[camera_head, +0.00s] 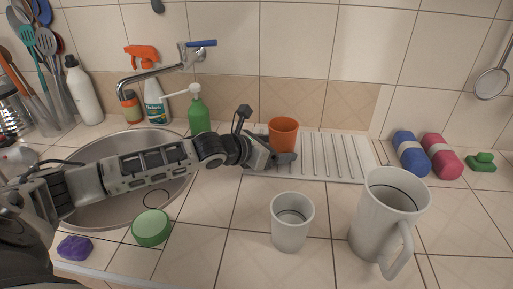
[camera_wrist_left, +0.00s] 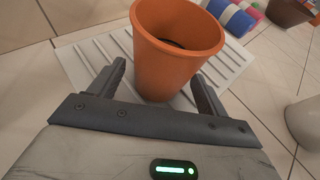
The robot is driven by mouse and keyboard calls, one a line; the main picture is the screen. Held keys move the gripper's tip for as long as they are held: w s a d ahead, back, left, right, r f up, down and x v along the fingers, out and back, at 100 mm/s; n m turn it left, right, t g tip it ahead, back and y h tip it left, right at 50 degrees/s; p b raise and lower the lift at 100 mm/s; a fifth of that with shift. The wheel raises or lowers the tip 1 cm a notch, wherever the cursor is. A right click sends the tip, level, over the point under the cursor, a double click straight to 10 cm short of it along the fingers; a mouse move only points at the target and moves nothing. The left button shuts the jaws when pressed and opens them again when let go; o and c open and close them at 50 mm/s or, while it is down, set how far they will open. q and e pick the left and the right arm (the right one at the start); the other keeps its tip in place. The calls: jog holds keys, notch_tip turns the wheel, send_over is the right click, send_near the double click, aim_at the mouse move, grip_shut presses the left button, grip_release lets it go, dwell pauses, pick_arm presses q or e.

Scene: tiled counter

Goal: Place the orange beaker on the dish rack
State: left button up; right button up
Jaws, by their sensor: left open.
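The orange beaker (camera_head: 283,133) stands upright at the left part of the white ribbed dish rack (camera_head: 335,158). In the left wrist view the beaker (camera_wrist_left: 175,50) is between and just beyond the fingers, with the rack (camera_wrist_left: 88,62) under and around it. My left gripper (camera_head: 282,160) is at the near side of the beaker. In the left wrist view the gripper (camera_wrist_left: 163,88) has its fingers apart, one on each side of the beaker's lower part, with gaps showing. The beaker's base is partly hidden in the head view. My right gripper is not in view.
A white cup (camera_head: 291,224) and a white pitcher (camera_head: 384,222) stand in front of the rack. The sink (camera_head: 110,205) lies under my left arm. A green soap bottle (camera_head: 198,115) stands behind the arm. Rolled towels (camera_head: 411,154) lie right of the rack.

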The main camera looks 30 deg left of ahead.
pick_arm(q)
jog(key=b+v, duration=0.1)
jog(key=v, duration=0.7)
jog(key=shift+s+a+f, duration=0.1)
jog(key=shift+s+a, duration=0.15)
jog(key=shift+s+r+b, duration=0.4)
jog(key=shift+s+r, duration=0.1)
jog(key=shift+s, duration=0.1)
